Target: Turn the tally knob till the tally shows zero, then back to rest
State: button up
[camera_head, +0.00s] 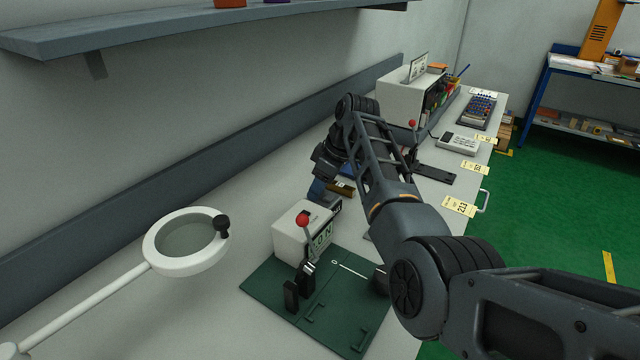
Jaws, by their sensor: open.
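A white box (291,232) stands at the back of a dark green base plate (262,282). It has a dark panel with small pale marks at its upper right and larger lettering on its front. I cannot make out a tally reading or pick out the tally knob for certain. My gripper (320,190) points down just behind the box's upper right edge. It is open, but its fingertips are small and partly hidden, so I cannot tell whether they touch anything. A lever with a red ball (303,221) stands in front of the box.
A ring magnifier (155,245) on a white arm is at the left. A shelf (150,38) hangs above. My arm crosses the bench from the lower right. Beyond it are another red-ball lever (412,125), a grey-white device (460,142) and yellow tags (460,206).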

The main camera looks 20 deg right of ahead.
jog(key=shift+c, duration=0.3)
grip_shut()
jog(key=shift+r, duration=0.1)
jog(key=m+p, duration=0.1)
jog(key=m, duration=0.2)
jog(key=shift+s+a+t+h+p, duration=0.1)
jog(key=shift+a+t+h+p, duration=0.05)
jog(key=shift+t+h+p, duration=0.25)
jog(key=m+h, duration=0.1)
jog(key=m, duration=0.2)
jog(key=m+h, duration=0.1)
jog(key=m, duration=0.2)
jog(key=shift+a+t, duration=0.15)
jog(key=shift+t, duration=0.25)
jog(key=shift+o, duration=0.3)
grip_release()
